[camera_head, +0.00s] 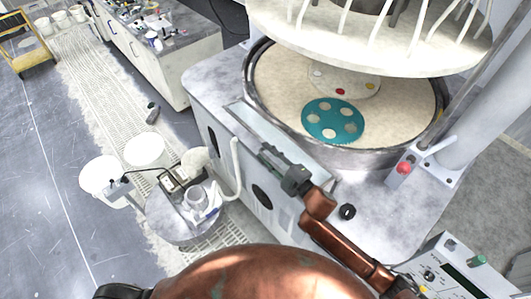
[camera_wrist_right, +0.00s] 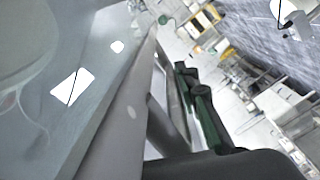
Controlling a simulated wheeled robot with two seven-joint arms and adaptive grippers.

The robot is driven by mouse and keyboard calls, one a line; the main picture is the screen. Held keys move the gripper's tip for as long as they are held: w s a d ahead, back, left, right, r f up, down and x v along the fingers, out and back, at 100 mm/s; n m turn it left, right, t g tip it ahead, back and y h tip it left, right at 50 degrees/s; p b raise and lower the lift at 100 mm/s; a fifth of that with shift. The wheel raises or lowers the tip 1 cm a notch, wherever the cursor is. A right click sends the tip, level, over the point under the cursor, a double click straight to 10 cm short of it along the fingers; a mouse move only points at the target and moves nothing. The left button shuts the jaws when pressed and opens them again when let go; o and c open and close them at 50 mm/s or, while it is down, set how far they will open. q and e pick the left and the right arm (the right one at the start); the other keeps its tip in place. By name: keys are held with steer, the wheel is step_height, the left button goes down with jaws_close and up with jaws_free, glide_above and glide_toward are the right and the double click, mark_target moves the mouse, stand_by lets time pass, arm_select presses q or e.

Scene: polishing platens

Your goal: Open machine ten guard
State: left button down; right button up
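A large polishing machine (camera_head: 215,85) stands at the right in the head view, with a round cream platen (camera_head: 275,85) inside a dark rim. A teal disc with several pale round inserts (camera_head: 325,115) lies on the platen. A pale panel (camera_head: 240,114) runs along the machine's front edge; I cannot tell for certain that it is the guard. My right gripper (camera_head: 271,160) is over this front edge, outside the rim. Its dark fingers also show in the right wrist view (camera_wrist_right: 193,82), beside a pale edge. Contact and finger gap are unclear. My left gripper is not seen.
A red button (camera_head: 404,168) and a control box (camera_head: 455,265) are at the right. A round grey stand (camera_head: 180,232) with small items and white buckets (camera_head: 145,150) stand left of the machine. A bench (camera_head: 180,60) is behind. Open floor lies at the far left.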

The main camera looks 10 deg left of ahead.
steer(key=v, duration=1.2)
steer(key=shift+r, duration=0.15)
steer(key=v, duration=0.9)
steer(key=shift+p, duration=0.45)
steer(key=shift+a, duration=0.1)
